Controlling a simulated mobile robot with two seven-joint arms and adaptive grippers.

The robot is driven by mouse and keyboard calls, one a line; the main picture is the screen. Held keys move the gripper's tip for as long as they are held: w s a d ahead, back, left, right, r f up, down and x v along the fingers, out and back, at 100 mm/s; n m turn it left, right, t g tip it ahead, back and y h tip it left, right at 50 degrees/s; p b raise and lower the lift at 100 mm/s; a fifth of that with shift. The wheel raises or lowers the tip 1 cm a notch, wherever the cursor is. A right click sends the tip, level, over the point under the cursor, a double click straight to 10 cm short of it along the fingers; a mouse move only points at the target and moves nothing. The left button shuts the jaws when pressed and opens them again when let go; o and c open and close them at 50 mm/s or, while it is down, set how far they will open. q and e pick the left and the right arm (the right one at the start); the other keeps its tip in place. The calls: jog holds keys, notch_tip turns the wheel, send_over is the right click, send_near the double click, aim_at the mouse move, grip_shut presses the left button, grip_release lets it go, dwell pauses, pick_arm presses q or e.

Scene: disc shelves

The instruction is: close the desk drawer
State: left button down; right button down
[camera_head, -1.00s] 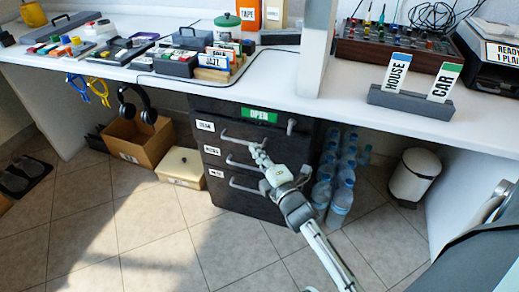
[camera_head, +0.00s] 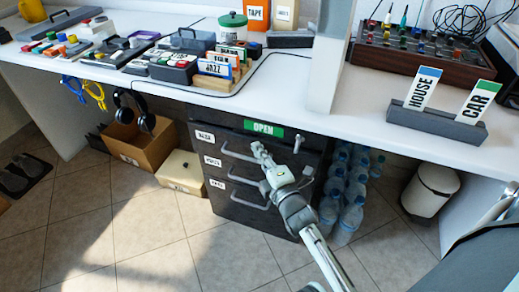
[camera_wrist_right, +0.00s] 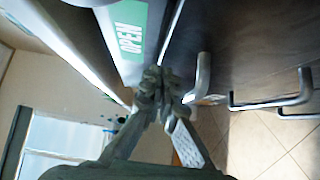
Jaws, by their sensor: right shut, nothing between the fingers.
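The dark desk drawer unit (camera_head: 228,192) stands under the white desk, with white labels and grey bar handles stacked on its front. A green OPEN label (camera_head: 263,128) is at its top edge and also shows in the right wrist view (camera_wrist_right: 130,30). My right gripper (camera_head: 258,150) is shut and empty in front of the upper drawer, just below the label. The right wrist view shows its fingertips (camera_wrist_right: 157,76) close by the label; contact cannot be told. The gripper hides part of the top handle (camera_head: 235,153). How far any drawer stands out is unclear. My left gripper is not in view.
Several water bottles (camera_head: 350,195) stand right of the unit, and a white bin (camera_head: 429,190) stands farther right. A cardboard box (camera_head: 148,145) and a cream box (camera_head: 183,172) are on the left. The tiled floor (camera_head: 150,230) in front is clear.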

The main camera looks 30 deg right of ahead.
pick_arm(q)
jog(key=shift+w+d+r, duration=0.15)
pick_arm(e)
jog(key=shift+w+d+r, duration=0.15)
jog(key=shift+w+d, duration=0.65)
jog(key=shift+d, duration=0.2)
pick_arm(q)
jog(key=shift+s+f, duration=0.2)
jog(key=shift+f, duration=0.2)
pick_arm(e)
jog(key=shift+d, duration=0.1)
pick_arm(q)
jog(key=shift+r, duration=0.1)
